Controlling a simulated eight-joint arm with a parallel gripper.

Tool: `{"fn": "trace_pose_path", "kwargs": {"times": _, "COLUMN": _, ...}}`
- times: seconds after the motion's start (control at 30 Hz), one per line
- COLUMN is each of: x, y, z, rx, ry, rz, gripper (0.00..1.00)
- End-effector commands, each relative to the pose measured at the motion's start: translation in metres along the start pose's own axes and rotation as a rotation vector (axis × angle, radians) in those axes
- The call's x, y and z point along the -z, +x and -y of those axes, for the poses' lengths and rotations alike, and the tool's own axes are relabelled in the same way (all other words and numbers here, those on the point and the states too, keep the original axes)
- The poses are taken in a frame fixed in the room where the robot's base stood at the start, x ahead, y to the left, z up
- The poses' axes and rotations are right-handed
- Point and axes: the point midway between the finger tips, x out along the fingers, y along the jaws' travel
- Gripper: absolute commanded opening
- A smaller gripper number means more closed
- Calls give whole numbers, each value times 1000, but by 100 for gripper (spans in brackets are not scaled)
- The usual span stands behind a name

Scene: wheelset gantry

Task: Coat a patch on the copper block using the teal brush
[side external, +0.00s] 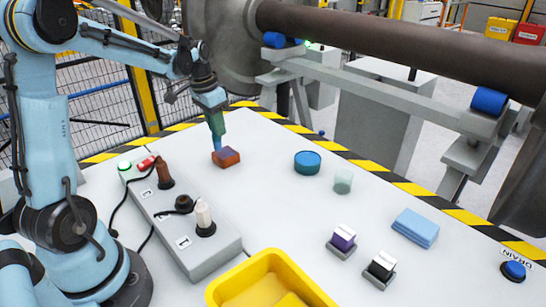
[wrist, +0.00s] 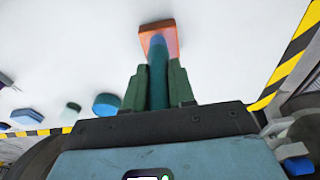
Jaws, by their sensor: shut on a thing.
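The copper block (side external: 227,158) lies on the white table top, left of its centre. It also shows at the top of the wrist view (wrist: 173,35). My gripper (side external: 216,118) points down over the block, its green fingers shut on the teal brush (side external: 217,143). In the wrist view the brush (wrist: 158,75) runs between the two fingers (wrist: 158,85) towards the block. The brush's lower end is at the block's top and appears to touch it, but the exact contact is hard to tell. Any coating on the block's top is too small to make out.
A blue round tub (side external: 307,162) and a pale green glass (side external: 343,181) stand right of the block. A grey control box (side external: 190,225), a yellow bin (side external: 270,280), two small stamps (side external: 342,238) and a blue pad (side external: 415,228) are nearer. A wheelset (side external: 370,30) stands behind the striped edge.

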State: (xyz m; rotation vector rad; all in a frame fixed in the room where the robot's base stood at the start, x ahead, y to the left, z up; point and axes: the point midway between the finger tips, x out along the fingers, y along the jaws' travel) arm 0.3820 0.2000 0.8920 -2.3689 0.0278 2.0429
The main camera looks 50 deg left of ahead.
Motion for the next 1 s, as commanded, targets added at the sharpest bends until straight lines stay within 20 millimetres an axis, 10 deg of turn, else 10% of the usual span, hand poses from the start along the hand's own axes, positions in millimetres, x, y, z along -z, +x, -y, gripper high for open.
{"fn": "trace_pose_path", "kwargs": {"times": 1.0, "x": 9, "y": -57, "z": 0, "rx": 0, "ry": 0, "rz": 0, "gripper": 0}}
